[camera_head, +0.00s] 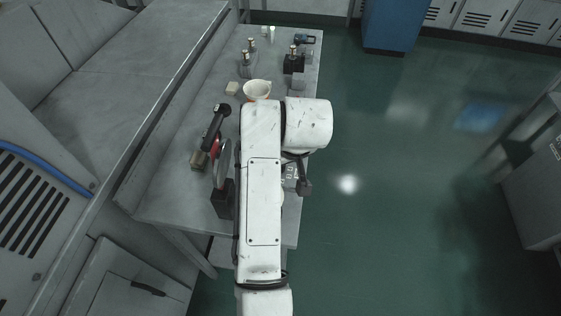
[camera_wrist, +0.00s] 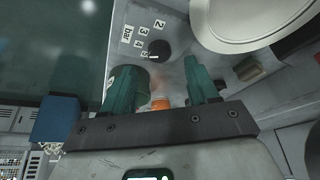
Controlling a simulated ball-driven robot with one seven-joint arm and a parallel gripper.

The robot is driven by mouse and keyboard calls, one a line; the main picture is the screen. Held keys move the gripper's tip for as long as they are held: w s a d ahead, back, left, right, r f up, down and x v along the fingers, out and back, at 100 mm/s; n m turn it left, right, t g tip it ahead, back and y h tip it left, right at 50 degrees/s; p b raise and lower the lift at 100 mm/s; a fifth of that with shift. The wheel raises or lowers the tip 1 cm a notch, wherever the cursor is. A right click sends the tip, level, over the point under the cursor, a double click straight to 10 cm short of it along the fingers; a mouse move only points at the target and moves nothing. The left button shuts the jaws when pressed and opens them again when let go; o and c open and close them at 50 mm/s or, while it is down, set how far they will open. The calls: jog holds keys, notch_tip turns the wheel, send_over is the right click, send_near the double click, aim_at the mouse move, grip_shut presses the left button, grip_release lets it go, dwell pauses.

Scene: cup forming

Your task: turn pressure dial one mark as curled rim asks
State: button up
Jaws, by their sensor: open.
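The pressure dial (camera_wrist: 158,48) is a black round knob with a white pointer line, in the upper middle of the wrist view. Plates marked 2, 3, 4, 5 and "bar" (camera_wrist: 126,37) curve around its left side. The pointer seems to lie toward the 5. My gripper (camera_wrist: 160,78) is open, its two green fingers apart, with the dial beyond the fingertips and not between them.
A large round grey plate (camera_wrist: 245,18) stands near the right finger. An orange object (camera_wrist: 160,103) shows between the fingers. Open floor lies right.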

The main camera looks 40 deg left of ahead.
jog(key=shift+x, duration=2.35)
jog(key=shift+c, duration=0.4)
jog(key=c, duration=1)
jog(key=shift+o, duration=0.2)
